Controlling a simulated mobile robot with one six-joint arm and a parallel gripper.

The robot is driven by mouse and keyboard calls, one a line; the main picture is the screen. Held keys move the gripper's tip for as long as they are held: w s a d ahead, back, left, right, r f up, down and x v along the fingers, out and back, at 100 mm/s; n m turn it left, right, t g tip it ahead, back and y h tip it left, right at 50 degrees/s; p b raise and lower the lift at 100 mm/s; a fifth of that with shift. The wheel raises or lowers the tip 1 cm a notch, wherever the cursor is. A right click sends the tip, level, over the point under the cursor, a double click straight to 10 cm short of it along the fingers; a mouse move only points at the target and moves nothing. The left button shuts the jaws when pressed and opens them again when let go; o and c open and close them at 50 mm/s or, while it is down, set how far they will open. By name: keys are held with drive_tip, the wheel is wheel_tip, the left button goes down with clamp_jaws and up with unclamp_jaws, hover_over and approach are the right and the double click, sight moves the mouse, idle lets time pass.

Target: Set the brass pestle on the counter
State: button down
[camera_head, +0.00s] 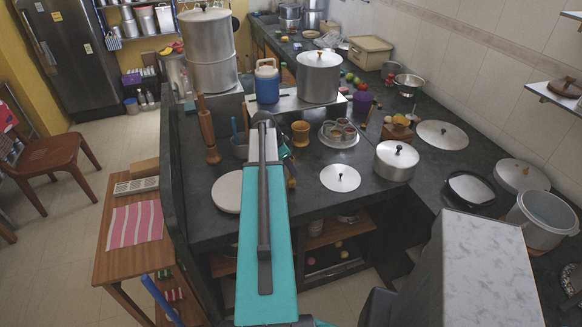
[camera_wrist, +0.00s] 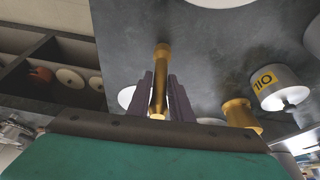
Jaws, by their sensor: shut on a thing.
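The brass pestle (camera_wrist: 160,78) is held between the two dark fingers of my gripper (camera_wrist: 162,98) in the wrist view. Its knobbed end points away from the camera, over the dark counter (camera_wrist: 205,60). I cannot tell whether the pestle touches the counter. The brass mortar (camera_head: 300,133) stands nearby on the counter, and it also shows right of the gripper in the wrist view (camera_wrist: 238,113).
A wooden rolling pin (camera_head: 208,130) and a pale round board (camera_head: 228,191) are left of my arm. A flat steel lid (camera_head: 340,178), a tray of cups (camera_head: 339,138) and a lidded pot (camera_head: 396,161) are to the right. Bare counter shows between the lid and my arm.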

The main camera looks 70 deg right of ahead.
drive_tip(key=shift+f, duration=0.3)
drive_tip(key=shift+f, duration=0.2)
drive_tip(key=c, duration=1.6)
unclamp_jaws()
drive_tip(key=shift+r, duration=0.25)
drive_tip(key=shift+b+v, duration=1.65)
drive_tip(key=shift+v, duration=4.35)
